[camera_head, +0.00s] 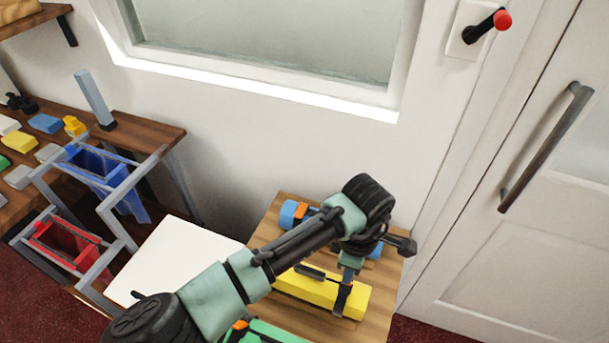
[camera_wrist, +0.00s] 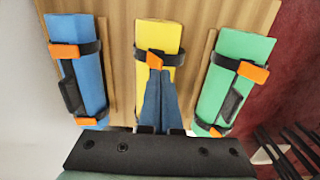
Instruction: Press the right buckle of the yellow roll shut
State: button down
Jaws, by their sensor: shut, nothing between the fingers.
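The yellow roll (camera_head: 295,288) lies on the wooden table, partly behind my arm. In the wrist view the yellow roll (camera_wrist: 158,32) runs up the middle. Its right buckle (camera_wrist: 155,58) is orange on a black strap, near the roll's top end there. In the head view this strap (camera_head: 341,303) circles the roll's right part. My gripper (camera_wrist: 155,70) is shut and empty, its blue fingertips right at the buckle's lower edge; I cannot tell whether they touch. My gripper (camera_head: 347,280) also covers part of the buckle in the head view. Whether the buckle is latched is unclear. The fingers hide the roll's other end in the wrist view.
A blue roll (camera_wrist: 86,75) and a green roll (camera_wrist: 235,75) lie on either side, each with orange buckles and a black handle. A white panel (camera_head: 175,255) lies left of the table (camera_head: 385,290). A door and wall stand behind and right.

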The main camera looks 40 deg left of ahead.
aim_at(343, 293)
jog(key=shift+f, duration=0.8)
jog(key=shift+s+d+f+b, duration=0.1)
jog(key=shift+s+f+b, duration=0.1)
jog(key=shift+f, duration=0.65)
jog(key=shift+s+d+f+b, duration=0.1)
jog(key=shift+s+f, duration=0.05)
jog(key=shift+f, duration=0.7)
jog(key=shift+a, duration=0.1)
notch_tip(343, 293, up, 8)
jog(key=p, duration=0.9)
